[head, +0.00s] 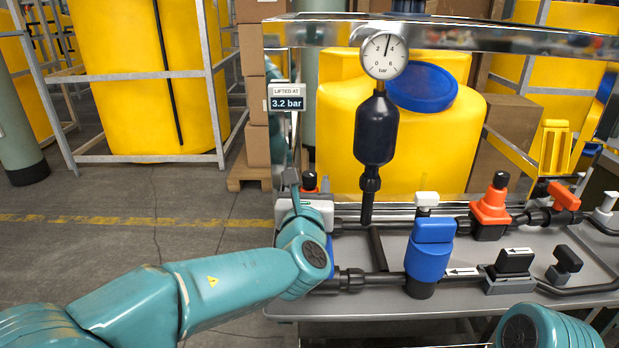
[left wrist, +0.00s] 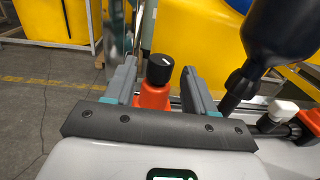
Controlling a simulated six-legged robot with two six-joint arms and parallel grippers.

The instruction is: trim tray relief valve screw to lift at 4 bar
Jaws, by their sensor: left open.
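My left gripper (head: 304,184) is at the left end of the tray (head: 390,306), mostly hidden behind its own wrist. In the left wrist view its jaws (left wrist: 160,82) are open, one on each side of the black screw knob (left wrist: 160,68) of an orange valve (left wrist: 153,96). A gap shows on each side of the knob, which has a white mark on top. The knob also shows in the head view (head: 309,180). The sign (head: 288,98) reads "LIFTED AT 3.2 bar". The gauge (head: 385,55) needle points nearly straight up, close to the 4. My right gripper is out of view.
A black vessel (head: 376,130) stands under the gauge, right of my left gripper. A blue valve (head: 430,255), another orange valve (head: 491,208) and a red-orange handle (head: 564,196) stand on the pipes to the right. A metal frame bar (head: 330,33) crosses above. Floor at left is clear.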

